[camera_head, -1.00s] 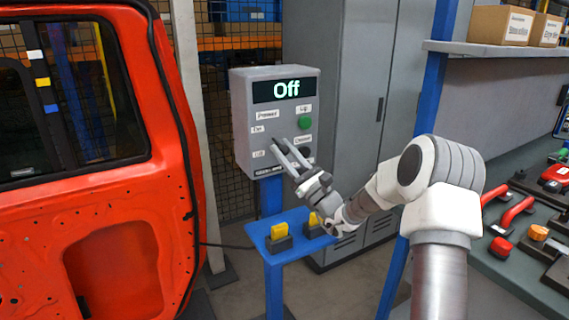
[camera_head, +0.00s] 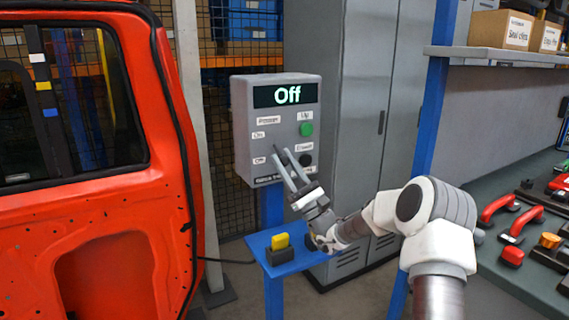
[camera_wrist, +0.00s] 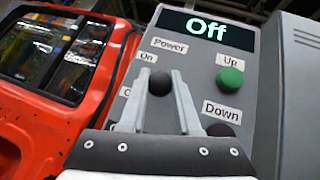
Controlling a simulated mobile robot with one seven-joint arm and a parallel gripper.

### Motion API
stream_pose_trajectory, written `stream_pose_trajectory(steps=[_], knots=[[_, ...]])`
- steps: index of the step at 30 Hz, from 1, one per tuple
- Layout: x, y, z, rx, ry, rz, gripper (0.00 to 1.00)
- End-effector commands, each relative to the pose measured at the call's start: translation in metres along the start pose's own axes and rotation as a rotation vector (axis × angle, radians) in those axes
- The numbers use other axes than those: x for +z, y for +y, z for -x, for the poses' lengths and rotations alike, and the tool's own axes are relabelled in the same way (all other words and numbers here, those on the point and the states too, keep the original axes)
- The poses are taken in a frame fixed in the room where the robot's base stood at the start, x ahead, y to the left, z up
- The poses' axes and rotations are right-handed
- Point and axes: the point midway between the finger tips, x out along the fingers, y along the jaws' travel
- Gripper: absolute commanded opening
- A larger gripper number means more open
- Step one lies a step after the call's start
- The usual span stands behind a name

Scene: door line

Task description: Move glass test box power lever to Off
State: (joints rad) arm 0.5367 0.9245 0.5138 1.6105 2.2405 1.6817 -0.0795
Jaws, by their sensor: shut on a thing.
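The glass test box (camera_head: 243,125) is a grey control box on a blue stand, with a lit display (camera_head: 287,95) reading "Off". In the wrist view, the power lever's black knob (camera_wrist: 160,83) sits between my fingers below the "Power" label, near the "On" label. The label lower left is mostly hidden by a finger. My gripper (camera_head: 281,150) is at the box's front face and is shut on the lever; the fingers also show in the wrist view (camera_wrist: 162,100). In the head view the lever is hard to make out behind the fingers.
A green "Up" button (camera_wrist: 230,80) and a dark "Down" button (camera_wrist: 220,129) are right of the lever. A red car door (camera_head: 100,210) stands at left. A grey cabinet (camera_head: 355,90) is behind the box. A small blue shelf (camera_head: 290,266) with a yellow-topped item (camera_head: 280,241) is below.

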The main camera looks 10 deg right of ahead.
Motion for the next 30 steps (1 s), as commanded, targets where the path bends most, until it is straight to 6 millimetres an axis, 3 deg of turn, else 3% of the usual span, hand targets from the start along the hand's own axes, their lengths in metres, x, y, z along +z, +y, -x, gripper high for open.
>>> stream_pose_trajectory(steps=[2,3,7,16,20,30], knots=[[0.0,0.0,0.001,-0.001,0.0,0.0,0.0],[0.0,0.0,0.001,-0.001,0.0,0.0,0.38],[0.0,0.0,0.001,-0.001,0.0,-0.001,0.61],[0.0,0.0,0.001,0.0,0.001,-0.001,0.61],[-0.001,0.0,0.011,-0.001,0.004,-0.002,0.61],[-0.001,-0.001,0.087,-0.005,0.005,-0.003,0.61]])
